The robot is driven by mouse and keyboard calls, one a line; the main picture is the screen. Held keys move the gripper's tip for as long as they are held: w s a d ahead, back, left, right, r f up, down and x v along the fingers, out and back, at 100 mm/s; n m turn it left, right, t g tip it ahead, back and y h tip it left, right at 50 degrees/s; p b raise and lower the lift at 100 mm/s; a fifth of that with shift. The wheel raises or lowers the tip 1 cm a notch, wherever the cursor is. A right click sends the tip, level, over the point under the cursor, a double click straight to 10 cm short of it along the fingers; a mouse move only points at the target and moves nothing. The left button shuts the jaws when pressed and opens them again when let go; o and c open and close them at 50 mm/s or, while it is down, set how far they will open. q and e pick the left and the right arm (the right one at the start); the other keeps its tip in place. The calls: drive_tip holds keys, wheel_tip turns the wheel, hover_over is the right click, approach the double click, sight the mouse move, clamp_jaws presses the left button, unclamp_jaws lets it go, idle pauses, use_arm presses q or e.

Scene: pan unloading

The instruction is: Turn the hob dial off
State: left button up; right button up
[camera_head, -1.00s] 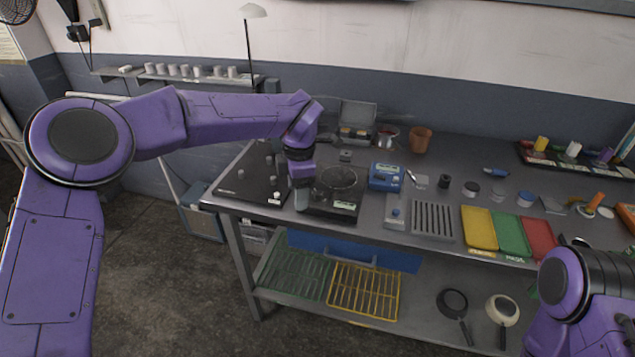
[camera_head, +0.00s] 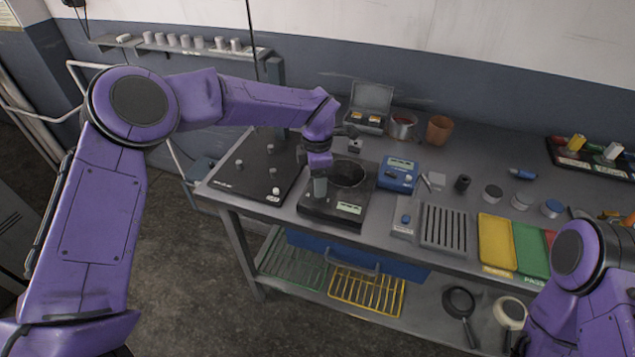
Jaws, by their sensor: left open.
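A black hob unit (camera_head: 332,213) with a small pale display stands near the bench's front edge. A dark round plate or pan (camera_head: 349,174) sits on it. My left gripper (camera_head: 319,190) points down over the hob's left part, left of the round plate. The jaws are open, but the gap between them is hard to see. A dial on the hob cannot be made out; the gripper covers part of its top. A small grey box with a blue knob (camera_head: 405,218) stands right of the hob. My right gripper is out of view; only its arm shows at lower right.
A black board with several small pegs (camera_head: 240,165) lies left of the hob. A blue device (camera_head: 398,173) and a slotted grey rack (camera_head: 444,228) stand to the right. Yellow (camera_head: 496,240) and green trays lie further right. Pans (camera_head: 459,302) rest on the lower shelf.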

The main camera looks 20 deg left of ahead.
use_arm(q)
drive_tip(key=f, duration=0.3)
drive_tip(key=shift+w+p, duration=0.25)
drive_tip(key=shift+p, duration=0.1)
drive_tip(key=shift+f, duration=0.5)
drive_tip(key=shift+s+r, duration=0.1)
drive_tip(key=shift+s, duration=0.05)
drive_tip(key=c, duration=1)
drive_tip(key=shift+c, duration=0.2)
